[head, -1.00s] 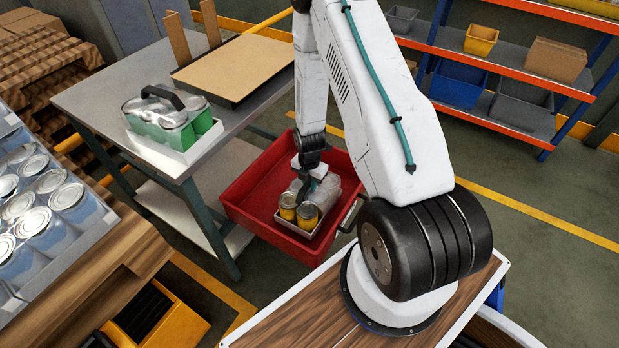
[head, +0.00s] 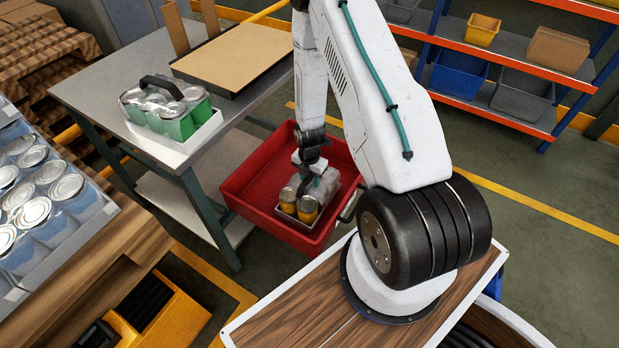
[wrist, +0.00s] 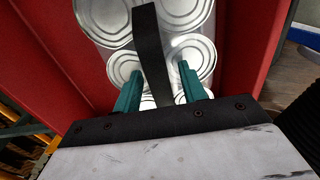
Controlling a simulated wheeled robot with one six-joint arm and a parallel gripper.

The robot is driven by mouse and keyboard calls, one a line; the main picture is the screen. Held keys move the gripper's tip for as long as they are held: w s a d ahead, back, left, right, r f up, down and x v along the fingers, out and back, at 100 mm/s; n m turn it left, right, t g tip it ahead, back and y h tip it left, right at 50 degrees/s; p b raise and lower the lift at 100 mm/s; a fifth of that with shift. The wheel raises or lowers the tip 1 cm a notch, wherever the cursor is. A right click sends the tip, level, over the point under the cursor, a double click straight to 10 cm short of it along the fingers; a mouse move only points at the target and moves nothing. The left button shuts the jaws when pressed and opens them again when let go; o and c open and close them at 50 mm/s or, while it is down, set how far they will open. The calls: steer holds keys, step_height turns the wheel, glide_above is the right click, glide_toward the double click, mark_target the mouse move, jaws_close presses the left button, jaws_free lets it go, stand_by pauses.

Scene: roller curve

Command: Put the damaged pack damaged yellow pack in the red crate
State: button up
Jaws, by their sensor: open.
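The damaged yellow pack (head: 307,209) is inside the red crate (head: 243,192), near the crate's front right corner. It has yellow cans in a white tray with cloudy wrap behind them. In the wrist view, the can tops (wrist: 121,66) are silver and a black strap handle (wrist: 148,45) crosses over them. My gripper (wrist: 159,74) is open, its teal fingers apart on either side of the strap. In the head view, my gripper (head: 316,182) is low in the crate, directly over the pack, and partly hidden. Whether the tray rests fully on the crate floor is hard to tell.
A grey table (head: 90,88) left of the crate holds a green can pack (head: 180,122) and a cardboard-coloured board (head: 235,62). Blue-silver cans (head: 35,212) stand at far left. Shelves (head: 510,75) with bins stand at back right. The crate's left part is free.

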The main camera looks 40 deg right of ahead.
steer(key=s+a+r+m, duration=0.1)
steer(key=a+r+m, duration=0.2)
steer(key=r, duration=1)
steer(key=s+a+r+m, duration=0.2)
steer(key=a+r+m, duration=0.15)
steer(key=r, duration=0.95)
steer(key=s+a+r+m, duration=0.15)
steer(key=r+m, duration=0.25)
steer(key=r, duration=0.9)
steer(key=s+a+r+m, duration=0.4)
steer(key=s+r, duration=0.3)
steer(key=s, duration=0.3)
steer(key=s+a+r+m+t, duration=0.1)
steer(key=s+a+r+m, duration=0.2)
steer(key=s+r+m, duration=0.3)
steer(key=s+m, duration=0.1)
steer(key=s, duration=0.2)
steer(key=shift+s+a+r, duration=0.35)
steer(key=shift+a+r, duration=0.05)
steer(key=shift+m, duration=0.25)
